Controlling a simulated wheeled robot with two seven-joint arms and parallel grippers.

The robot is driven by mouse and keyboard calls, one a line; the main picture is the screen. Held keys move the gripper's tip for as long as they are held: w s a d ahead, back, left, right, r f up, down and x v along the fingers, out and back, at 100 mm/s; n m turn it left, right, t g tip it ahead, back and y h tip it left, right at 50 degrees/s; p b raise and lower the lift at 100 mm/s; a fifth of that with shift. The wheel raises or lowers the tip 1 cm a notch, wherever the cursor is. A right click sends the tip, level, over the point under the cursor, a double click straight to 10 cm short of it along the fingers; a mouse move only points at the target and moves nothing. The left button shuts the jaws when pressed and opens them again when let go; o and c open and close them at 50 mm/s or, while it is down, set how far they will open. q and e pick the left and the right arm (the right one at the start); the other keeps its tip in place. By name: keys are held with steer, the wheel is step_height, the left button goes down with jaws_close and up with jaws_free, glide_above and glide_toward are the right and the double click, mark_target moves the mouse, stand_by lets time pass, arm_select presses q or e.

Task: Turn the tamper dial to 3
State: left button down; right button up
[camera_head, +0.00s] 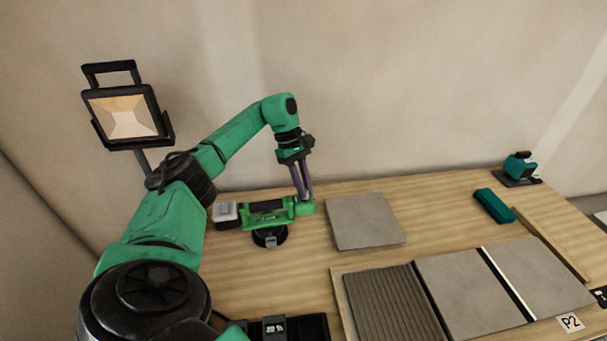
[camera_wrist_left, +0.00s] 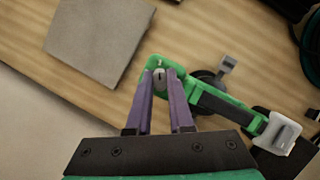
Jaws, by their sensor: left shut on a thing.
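The green tamper (camera_head: 265,213) lies on the wooden table near the wall, with a black suction-cup-like round part and a pale grey block at its left end. It also shows in the left wrist view (camera_wrist_left: 215,103). Its small grey dial (camera_wrist_left: 159,76) sits on the green end, with a dark mark on it; no numbers are legible. My left gripper (camera_head: 304,196) points down at that end, and its purple fingers are shut on the dial, one on each side. In the head view the fingers hide the dial. My right gripper is not in view.
A loose grey tile (camera_head: 365,221) lies right of the tamper. A ribbed adhesive bed (camera_head: 394,305) and laid tiles (camera_head: 468,291) are at the front. A teal block (camera_head: 494,206) and a teal tool (camera_head: 519,168) sit at right. A work lamp (camera_head: 127,115) stands at left.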

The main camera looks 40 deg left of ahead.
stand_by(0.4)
arm_select(q)
steer(key=c, duration=0.8)
jaws_free()
steer(key=p+v, duration=0.3)
steer(key=v, duration=1.1)
steer(key=shift+r, duration=0.35)
